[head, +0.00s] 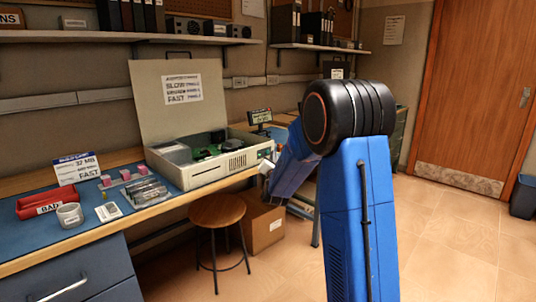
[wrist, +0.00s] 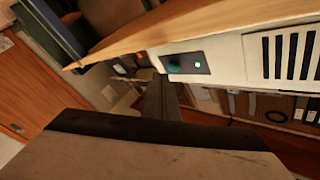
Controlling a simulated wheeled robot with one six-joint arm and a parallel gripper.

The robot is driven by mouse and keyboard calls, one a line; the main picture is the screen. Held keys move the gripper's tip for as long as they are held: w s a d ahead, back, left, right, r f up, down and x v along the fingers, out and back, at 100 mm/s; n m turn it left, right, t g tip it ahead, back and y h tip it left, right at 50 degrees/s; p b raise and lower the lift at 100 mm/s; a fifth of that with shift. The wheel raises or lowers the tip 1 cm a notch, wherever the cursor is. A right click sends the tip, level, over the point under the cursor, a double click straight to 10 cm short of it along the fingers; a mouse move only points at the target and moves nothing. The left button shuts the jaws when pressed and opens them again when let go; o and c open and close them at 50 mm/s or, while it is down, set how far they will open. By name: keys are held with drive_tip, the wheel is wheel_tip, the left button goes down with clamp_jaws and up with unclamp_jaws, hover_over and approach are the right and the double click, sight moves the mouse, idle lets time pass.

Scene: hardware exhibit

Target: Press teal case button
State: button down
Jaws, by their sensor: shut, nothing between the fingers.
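The open beige computer case (head: 205,176) sits on the blue desk mat, its lid raised behind it. In the wrist view its front face (wrist: 225,50) fills the upper right, with slotted vents. A dark panel on it holds a round teal button (wrist: 173,66) beside a lit green light (wrist: 197,65). My gripper (wrist: 162,82) is shut and empty; its dark fingers point toward the panel, with the tip just below the teal button in the picture. I cannot tell whether it touches. In the head view my arm covers the area right of the case, and the button is not clear there.
On the desk stand a red bin (head: 47,203), a grey cup (head: 70,215), pink blocks (head: 125,174) and a price sign (head: 76,171). A wooden stool (head: 218,211) and a cardboard box (head: 262,228) stand before the desk.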

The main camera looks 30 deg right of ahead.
drive_tip(key=shift+w, duration=0.1)
idle(0.3)
drive_tip(key=shift+w+a, duration=0.15)
drive_tip(key=shift+w, duration=0.15)
drive_tip(key=shift+w+a, duration=0.15)
drive_tip(key=shift+w, duration=0.25)
idle(0.8)
drive_tip(key=shift+s, duration=0.15)
drive_tip(key=shift+s+d, duration=0.3)
drive_tip(key=shift+s, duration=0.35)
drive_tip(key=shift+s, duration=0.15)
drive_tip(key=s, duration=0.1)
drive_tip(key=s+d, duration=0.1)
drive_tip(key=s, duration=0.2)
drive_tip(key=shift+s+d, duration=0.2)
drive_tip(key=shift+d, duration=0.15)
idle(0.3)
drive_tip(key=shift+a, duration=0.1)
idle(0.6)
